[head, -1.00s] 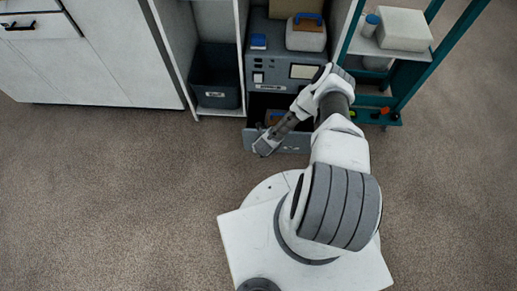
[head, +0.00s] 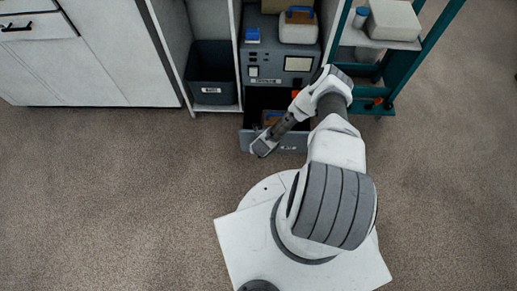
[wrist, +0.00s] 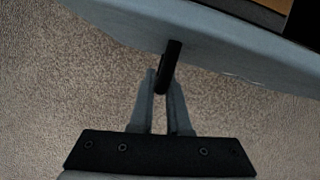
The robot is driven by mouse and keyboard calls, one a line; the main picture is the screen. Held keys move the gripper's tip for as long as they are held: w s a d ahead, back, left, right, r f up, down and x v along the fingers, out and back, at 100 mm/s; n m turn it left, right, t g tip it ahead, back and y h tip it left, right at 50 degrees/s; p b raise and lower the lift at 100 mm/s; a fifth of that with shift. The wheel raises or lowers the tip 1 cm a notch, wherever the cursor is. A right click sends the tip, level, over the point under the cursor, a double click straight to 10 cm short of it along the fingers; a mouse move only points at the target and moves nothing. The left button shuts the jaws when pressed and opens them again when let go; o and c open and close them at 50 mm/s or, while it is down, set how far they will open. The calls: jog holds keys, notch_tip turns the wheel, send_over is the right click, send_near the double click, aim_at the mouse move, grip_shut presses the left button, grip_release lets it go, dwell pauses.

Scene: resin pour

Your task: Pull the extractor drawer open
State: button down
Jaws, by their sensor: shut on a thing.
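The extractor (head: 270,66) is a grey machine with a small screen, low in the white shelving. Its drawer (head: 294,149) stands pulled out below, with a dark inside and part of its contents showing. In the wrist view the drawer's grey front (wrist: 215,38) crosses the top, with its black handle (wrist: 172,58) sticking out toward me. My gripper (head: 262,148) is at the drawer front. In the wrist view its two fingers (wrist: 163,82) are shut on the handle. My arm hides part of the drawer in the head view.
A dark bin (head: 212,75) stands in the bay left of the extractor. A teal cart (head: 402,72) with a white box and bottle stands to the right. White cabinets (head: 95,60) are at the left. The carpet (head: 120,190) in front is clear.

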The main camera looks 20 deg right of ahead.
jog(key=shift+s, duration=0.1)
jog(key=c, duration=0.9)
grip_release()
jog(key=shift+r, duration=0.15)
